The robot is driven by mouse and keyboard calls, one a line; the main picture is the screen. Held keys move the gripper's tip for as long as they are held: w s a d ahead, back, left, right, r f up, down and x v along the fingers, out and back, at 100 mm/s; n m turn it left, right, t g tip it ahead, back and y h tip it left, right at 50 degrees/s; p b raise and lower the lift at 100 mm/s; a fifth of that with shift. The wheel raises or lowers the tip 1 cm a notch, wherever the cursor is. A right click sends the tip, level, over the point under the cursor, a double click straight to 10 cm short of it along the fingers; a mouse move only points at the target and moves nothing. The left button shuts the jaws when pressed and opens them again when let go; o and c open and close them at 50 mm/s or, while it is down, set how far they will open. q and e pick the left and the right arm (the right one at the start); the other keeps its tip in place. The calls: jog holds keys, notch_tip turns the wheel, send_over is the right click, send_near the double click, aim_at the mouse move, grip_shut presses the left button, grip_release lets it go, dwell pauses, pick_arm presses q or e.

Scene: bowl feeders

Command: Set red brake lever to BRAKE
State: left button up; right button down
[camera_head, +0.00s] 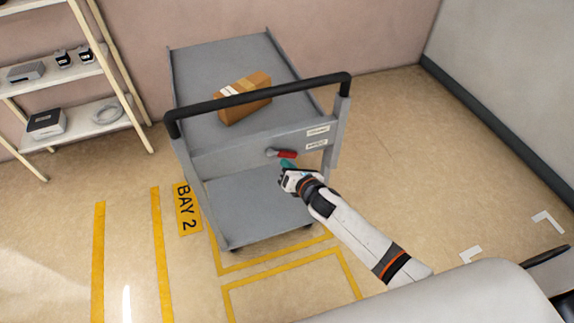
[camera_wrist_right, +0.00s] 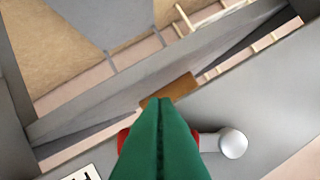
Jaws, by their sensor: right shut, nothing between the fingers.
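The red brake lever (camera_head: 287,154) is on the rear panel of the grey cart, below the black handle. It lies roughly level, its grey pivot end at the left. In the right wrist view, red parts of the lever (camera_wrist_right: 122,141) show beside the fingers, with a round silver knob (camera_wrist_right: 233,143) to the right. My right gripper (camera_head: 287,163) has green fingertips and is shut and empty, just in front of the lever. The fingers (camera_wrist_right: 160,135) hide the lever's middle; I cannot tell if they touch it. My left gripper is out of view.
Two white labels, the upper (camera_head: 318,131) and the lower (camera_head: 316,144), sit right of the lever; their text is unreadable. A cardboard box (camera_head: 246,99) lies on the cart's top deck. The black handle (camera_head: 260,94) spans above the lever. A shelf rack (camera_head: 70,75) stands left.

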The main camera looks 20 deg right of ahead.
aim_at(291, 144)
jog(key=shift+d+r+n+h+p, duration=0.3)
jog(key=shift+r+n+h+p, duration=0.1)
jog(key=shift+n+p, duration=0.15)
jog(key=shift+d+r+n+p, duration=0.2)
jog(key=shift+r+n+p, duration=0.3)
jog(key=shift+p, duration=0.2)
jog(key=r+n+h+p, duration=0.1)
jog(key=p, duration=0.1)
jog(key=d+r+n+h+p, duration=0.1)
jog(key=n+p, duration=0.1)
jog(key=shift+r, duration=0.1)
jog(key=shift+r+n+h+p, duration=0.4)
jog(key=shift+n+h+p, duration=0.3)
jog(key=shift+p, duration=0.25)
jog(key=shift+f+b, duration=0.35)
jog(key=shift+r, duration=0.15)
jog(key=shift+r+p, duration=0.7)
jog(key=shift+p, duration=0.2)
